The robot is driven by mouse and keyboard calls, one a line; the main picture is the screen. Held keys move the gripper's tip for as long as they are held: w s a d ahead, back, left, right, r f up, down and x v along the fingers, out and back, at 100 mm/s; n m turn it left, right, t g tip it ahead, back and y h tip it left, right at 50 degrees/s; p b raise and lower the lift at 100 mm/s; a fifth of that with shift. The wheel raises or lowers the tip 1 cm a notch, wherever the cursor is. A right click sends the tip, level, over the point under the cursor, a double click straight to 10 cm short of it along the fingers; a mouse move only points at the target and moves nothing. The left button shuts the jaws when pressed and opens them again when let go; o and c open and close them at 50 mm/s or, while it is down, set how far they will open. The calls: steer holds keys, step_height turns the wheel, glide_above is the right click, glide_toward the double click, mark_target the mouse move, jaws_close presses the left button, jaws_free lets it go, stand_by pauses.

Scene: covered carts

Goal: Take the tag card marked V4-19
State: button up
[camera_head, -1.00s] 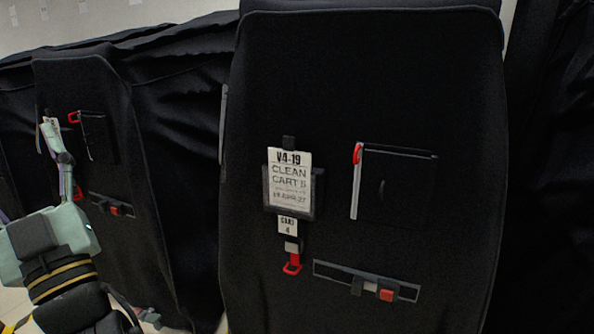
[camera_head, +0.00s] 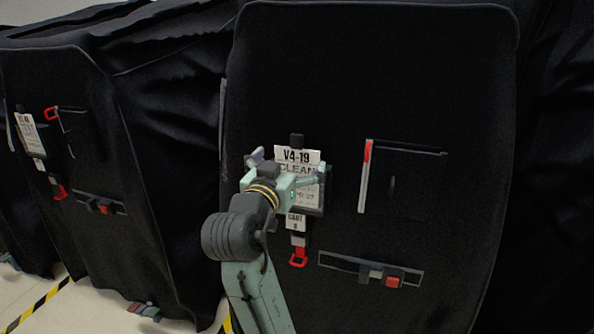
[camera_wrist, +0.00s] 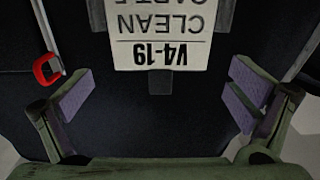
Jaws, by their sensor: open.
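The white tag card marked V4-19 (camera_head: 297,156) sits in a dark holder on the front of the right-hand black covered cart (camera_head: 400,70). In the head view my gripper (camera_head: 290,172) is in front of the card and hides part of its print. In the wrist view the card (camera_wrist: 162,40) appears upside down, with "V4-19" and "CLEAN" readable, ahead of and between the two fingers. My gripper (camera_wrist: 160,97) is open, with its purple pads apart on either side and nothing between them. I cannot tell the exact gap to the card.
Below the card hang a small "CART" label (camera_head: 296,223) and a red clip (camera_head: 299,257). A pocket with a red zip pull (camera_head: 367,152) is to the right, and a buckle strap (camera_head: 370,271) lower down. Another covered cart, with its own card (camera_head: 27,130), stands at left.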

mark_target(297, 154)
steer(key=p+x, duration=0.1)
steer(key=x, duration=0.4)
steer(key=shift+f, duration=0.15)
steer(key=shift+s, duration=0.1)
steer(key=shift+c, duration=0.5)
steer(key=c, duration=0.7)
steer(key=shift+c, duration=0.2)
